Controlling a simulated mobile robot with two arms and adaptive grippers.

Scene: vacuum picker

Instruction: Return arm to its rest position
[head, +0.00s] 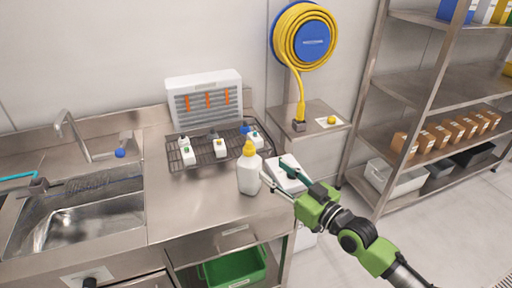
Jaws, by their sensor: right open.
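My right arm comes in from the lower right, with green and black links. Its gripper (284,180) is open, above the right part of the steel counter (200,218). Its tip end is close to the right side of a white bottle with a yellow cap (249,174); I cannot tell whether they touch. A dark teal, pen-like piece (292,167) shows beside the gripper, over a white box (281,177) on the counter; the gripper partly hides both. My left gripper is not in view.
A wire rack (200,154) with several small bottles stands behind the white bottle. A sink (85,215) is at the left. A small side shelf (320,118) and a steel shelving unit (408,85) stand at the right. A green bin (235,266) is below the counter.

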